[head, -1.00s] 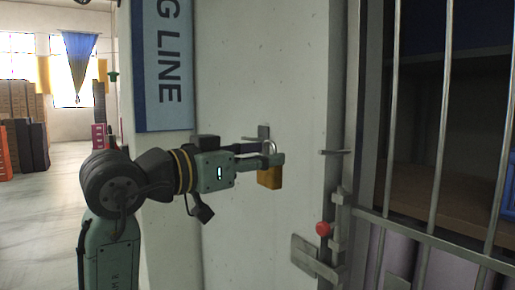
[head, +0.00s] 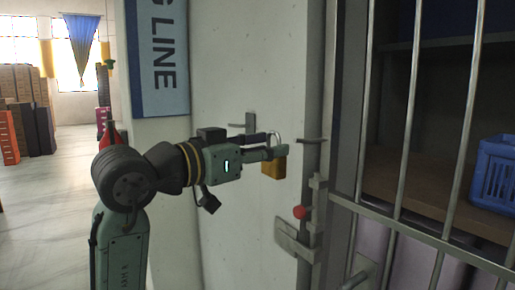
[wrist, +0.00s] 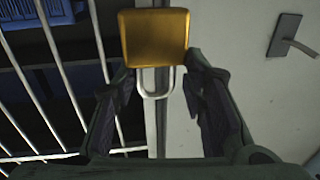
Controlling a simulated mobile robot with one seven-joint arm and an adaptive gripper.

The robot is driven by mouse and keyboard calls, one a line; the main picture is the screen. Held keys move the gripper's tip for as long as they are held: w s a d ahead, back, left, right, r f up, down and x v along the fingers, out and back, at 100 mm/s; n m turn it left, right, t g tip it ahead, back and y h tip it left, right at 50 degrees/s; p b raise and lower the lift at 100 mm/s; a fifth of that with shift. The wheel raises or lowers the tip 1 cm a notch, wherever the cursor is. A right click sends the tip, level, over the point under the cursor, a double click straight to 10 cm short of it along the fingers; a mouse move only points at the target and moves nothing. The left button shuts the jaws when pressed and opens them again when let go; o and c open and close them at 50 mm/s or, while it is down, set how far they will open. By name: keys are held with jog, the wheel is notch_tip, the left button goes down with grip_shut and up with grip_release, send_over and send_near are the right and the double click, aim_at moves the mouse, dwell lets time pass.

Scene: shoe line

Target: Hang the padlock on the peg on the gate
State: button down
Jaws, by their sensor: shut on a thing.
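My gripper (head: 272,151) is shut on the brass padlock (head: 273,169), whose body hangs below the fingers with its grey shackle upward in the head view. In the wrist view the padlock (wrist: 155,40) lies between the fingertips (wrist: 158,75), its shackle toward the palm. A thin dark peg (head: 312,140) sticks out at the gate's edge, just right of the padlock and near shackle height. The padlock appears apart from this peg; the depth between them is unclear. The barred gate (head: 410,110) fills the right side.
A second peg on a wall plate (head: 249,122) is behind my gripper, and shows in the wrist view (wrist: 285,35). A latch with a red knob (head: 300,212) is below the gate peg. A blue crate (head: 495,170) sits behind the bars.

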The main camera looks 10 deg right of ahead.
jog(key=shift+s+d+f+x, duration=0.1)
jog(key=shift+s+x, duration=0.1)
jog(key=shift+x, duration=1.15)
jog(key=shift+s+d+f+x, duration=0.1)
jog(key=shift+s+x, duration=0.05)
jog(key=shift+x, duration=1.15)
jog(key=shift+s+d+f+x, duration=0.1)
jog(key=shift+s+x, duration=0.1)
jog(key=shift+x, duration=1.15)
jog(key=shift+w+d+f, duration=0.2)
jog(key=shift+d+f, duration=0.25)
jog(key=shift+d, duration=0.15)
jog(key=c, duration=0.9)
grip_release()
